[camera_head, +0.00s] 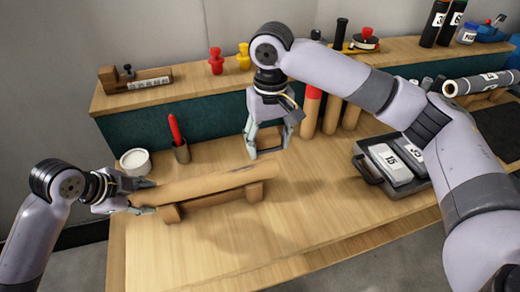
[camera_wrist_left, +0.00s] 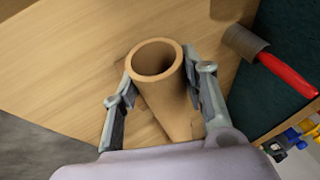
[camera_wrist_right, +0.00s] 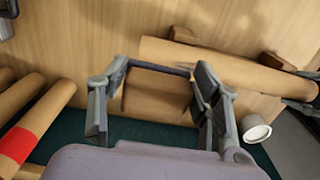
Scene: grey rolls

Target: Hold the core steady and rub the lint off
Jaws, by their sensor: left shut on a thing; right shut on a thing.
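The core is a brown hollow tube (camera_head: 215,184) lying across a low wooden cradle (camera_head: 254,191) on the bench. My left gripper (camera_head: 147,197) is shut around its left end; in the left wrist view the fingers flank the tube (camera_wrist_left: 157,62), whose open end shows. My right gripper (camera_head: 268,150) is above the bench behind the core's right end, apart from it. It is shut on a brown block with a dark edge (camera_wrist_right: 157,95), seen between its fingers in the right wrist view.
Brown tubes (camera_head: 330,113) stand right of my right gripper. The front bench is clear.

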